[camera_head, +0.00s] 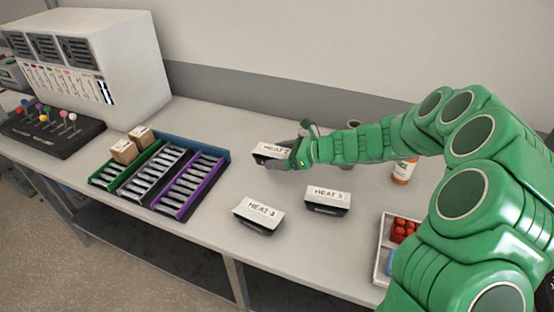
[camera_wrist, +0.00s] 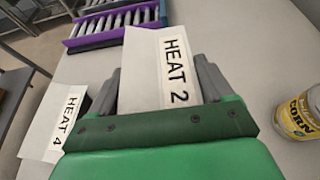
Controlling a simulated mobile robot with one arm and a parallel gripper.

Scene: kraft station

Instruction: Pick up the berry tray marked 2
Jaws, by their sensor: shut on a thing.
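A white-topped dark tray marked HEAT 2 (camera_head: 270,150) is at my gripper (camera_head: 290,155), towards the back of the bench. In the wrist view its label reads HEAT 2 (camera_wrist: 172,70), and it lies between the grey fingers of my gripper (camera_wrist: 160,95). My gripper is shut on this tray. No berries show on it; its contents are hidden. Whether its underside touches the bench cannot be told.
Two similar HEAT trays stand in front, one left (camera_head: 258,214) and one right (camera_head: 327,200); one reads HEAT 4 (camera_wrist: 66,120) in the wrist view. A divided tray with red pieces (camera_head: 382,268) is at right. Coloured racks (camera_head: 190,205) stand left. A corn can (camera_wrist: 298,115) stands nearby.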

